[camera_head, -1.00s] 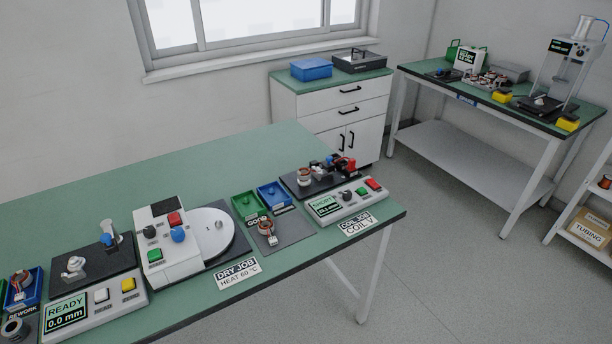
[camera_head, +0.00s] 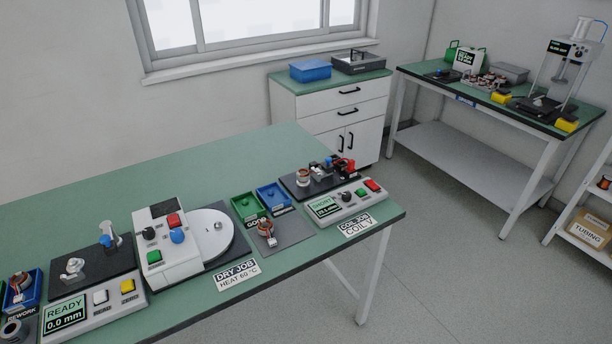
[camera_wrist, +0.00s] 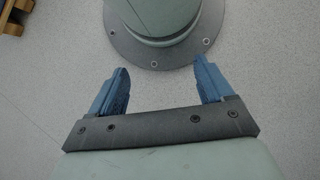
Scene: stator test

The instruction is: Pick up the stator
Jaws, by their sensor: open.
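Several copper-wound stators show in the head view, and I cannot tell which one the task means. One stator (camera_head: 265,230) sits on a grey mat (camera_head: 290,235) in front of the green and blue bins. Another stator (camera_head: 303,176) is on the black plate of the coil tester. A third (camera_head: 20,283) lies in the blue rework bin at the left edge. A grey ring-shaped part (camera_head: 12,330) is cut off below it. My gripper (camera_wrist: 162,70) is open and empty in the wrist view, above the floor, with no stator between its blue fingers. The head view does not show it.
The green bench (camera_head: 150,185) is clear along its back. Along its front stand the READY station (camera_head: 95,305), the dryer with a white disc (camera_head: 212,240), a green bin (camera_head: 246,206), a blue bin (camera_head: 273,196) and the coil tester (camera_head: 345,202). A second bench (camera_head: 470,98) stands at right.

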